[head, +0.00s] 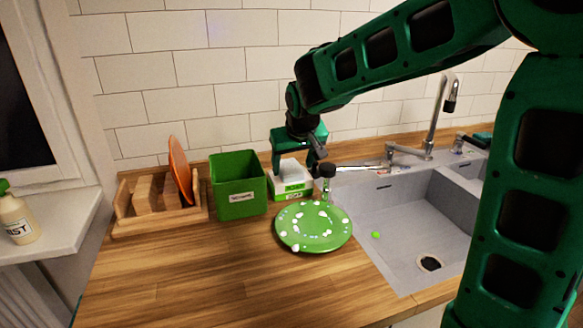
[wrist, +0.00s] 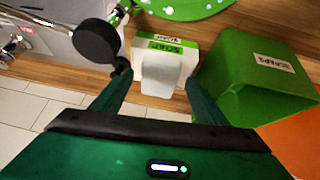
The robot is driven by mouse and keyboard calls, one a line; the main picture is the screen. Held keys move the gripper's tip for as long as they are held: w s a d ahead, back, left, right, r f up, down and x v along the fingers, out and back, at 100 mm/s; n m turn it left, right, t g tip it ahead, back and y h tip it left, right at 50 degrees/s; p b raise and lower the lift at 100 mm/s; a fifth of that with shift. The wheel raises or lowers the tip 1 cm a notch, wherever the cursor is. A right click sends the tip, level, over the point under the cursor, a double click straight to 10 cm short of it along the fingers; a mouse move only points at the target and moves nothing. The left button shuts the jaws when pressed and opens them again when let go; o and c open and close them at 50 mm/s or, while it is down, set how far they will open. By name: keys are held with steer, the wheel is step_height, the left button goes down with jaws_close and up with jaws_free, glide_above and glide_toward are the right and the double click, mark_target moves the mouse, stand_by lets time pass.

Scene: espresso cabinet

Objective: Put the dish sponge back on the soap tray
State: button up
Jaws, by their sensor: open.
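A white and green block, which looks like the dish sponge (head: 291,170), sits between the green bin and the sink. In the wrist view its pale part (wrist: 161,72) shows between my fingers. A low piece with a small label, probably the soap tray (head: 295,196), shows at its front; where sponge and tray meet is unclear. My gripper (head: 308,160) is open above and close to the block. Its fingers also show in the wrist view (wrist: 158,95), one on each side of the block. I cannot tell whether they touch it.
A green bin (head: 238,188) stands just left. A speckled green plate (head: 315,226) lies in front. A dark round-headed tool (head: 327,170) is close on the right, beside the sink (head: 405,215) and tap (head: 435,115). A wooden rack (head: 155,215) stands far left. The front-left counter is clear.

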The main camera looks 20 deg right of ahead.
steer(key=v, duration=1)
steer(key=shift+s+r, duration=0.15)
steer(key=shift+r, duration=0.15)
steer(key=s+d+f+m+g, duration=0.2)
steer(key=s+d+f, duration=0.2)
steer(key=s+d, duration=0.5)
steer(key=s+d+f+m+g, duration=0.1)
steer(key=s+d+f, duration=0.2)
steer(key=s, duration=0.5)
steer(key=s+d+f+m+g, duration=0.2)
steer(key=s+d+f, duration=0.1)
steer(key=s, duration=0.5)
steer(key=s+d+f+m+g+y, duration=0.1)
steer(key=s+d+f, duration=0.2)
steer(key=s, duration=0.5)
steer(key=shift+d+f+m, duration=0.1)
steer(key=shift+f+m, duration=0.2)
steer(key=shift+f, duration=0.55)
steer(key=shift+w, duration=0.1)
steer(key=shift+w+f+g, duration=0.3)
steer(key=shift+w, duration=0.45)
steer(key=shift+s+r, duration=0.1)
steer(key=shift+c, duration=0.3)
